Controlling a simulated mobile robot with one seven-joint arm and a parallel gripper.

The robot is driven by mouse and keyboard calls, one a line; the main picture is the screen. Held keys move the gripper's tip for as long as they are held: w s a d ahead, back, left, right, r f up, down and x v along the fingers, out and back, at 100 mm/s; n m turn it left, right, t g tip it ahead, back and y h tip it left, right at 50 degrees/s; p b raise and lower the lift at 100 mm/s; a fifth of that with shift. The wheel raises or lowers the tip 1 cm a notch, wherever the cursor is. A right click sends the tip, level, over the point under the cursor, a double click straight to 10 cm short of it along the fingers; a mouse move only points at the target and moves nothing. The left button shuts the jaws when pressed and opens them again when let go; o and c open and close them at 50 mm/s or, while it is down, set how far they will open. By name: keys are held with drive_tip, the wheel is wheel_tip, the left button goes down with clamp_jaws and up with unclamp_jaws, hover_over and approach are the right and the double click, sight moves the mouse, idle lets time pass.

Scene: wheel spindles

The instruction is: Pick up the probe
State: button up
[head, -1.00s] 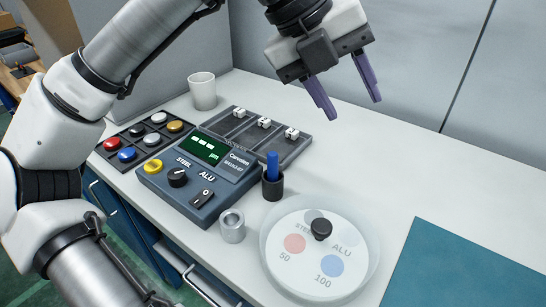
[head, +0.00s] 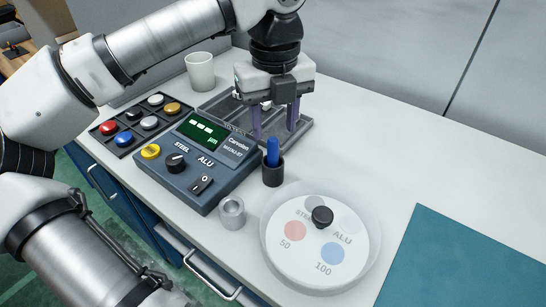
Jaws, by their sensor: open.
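The probe (head: 272,152) is a blue stick standing upright in a small black holder (head: 273,174) beside the gauge box. Its lower end is hidden in the holder. My gripper (head: 275,132) points down with its two purple fingers apart and nothing between them. In the picture, the fingertips are just above the top of the probe, one to each side. They overlap the grey tray behind, and I cannot tell the exact distance to the probe.
The gauge box (head: 198,165) stands left of the holder. A metal ring (head: 232,213) and a round dish with a black knob (head: 320,245) are in front. A partitioned tray (head: 222,105) lies behind. A white cup (head: 200,71) stands farther back. The table's right side is clear around a teal mat (head: 470,265).

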sight(273, 139)
wheel_tip(273, 139, down, 5)
drive_tip(key=shift+a+f+p, duration=0.1)
drive_tip(key=shift+p, duration=0.5)
drive_tip(key=shift+c, duration=0.2)
clamp_jaws()
